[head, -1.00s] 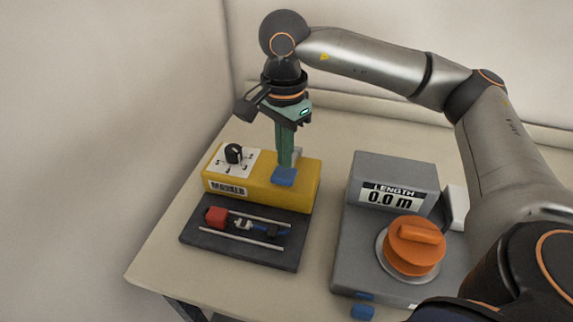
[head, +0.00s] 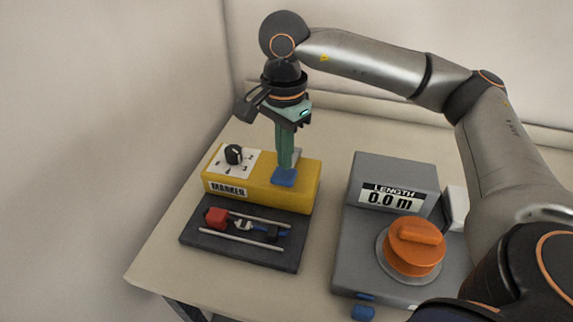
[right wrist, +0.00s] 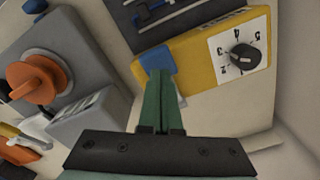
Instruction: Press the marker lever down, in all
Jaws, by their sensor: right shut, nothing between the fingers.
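The yellow marker box (head: 240,191) stands on the table, with a black dial (head: 233,154) on a white numbered plate. Its blue lever pad (head: 284,178) is on the right part of the box and also shows in the right wrist view (right wrist: 158,61). My right gripper (head: 285,165) points down, shut and empty, with its green fingertips at the blue pad. In the right wrist view the fingers (right wrist: 157,75) overlap the pad's edge; they look in contact with it. My left gripper is not in view.
A dark plate (head: 210,250) with two rails, a red block (head: 216,217) and a blue-black part lies in front of the box. To the right stands a grey unit (head: 358,240) reading "LENGTH 0.0 m" with an orange knob (head: 414,246). Bare table lies between them.

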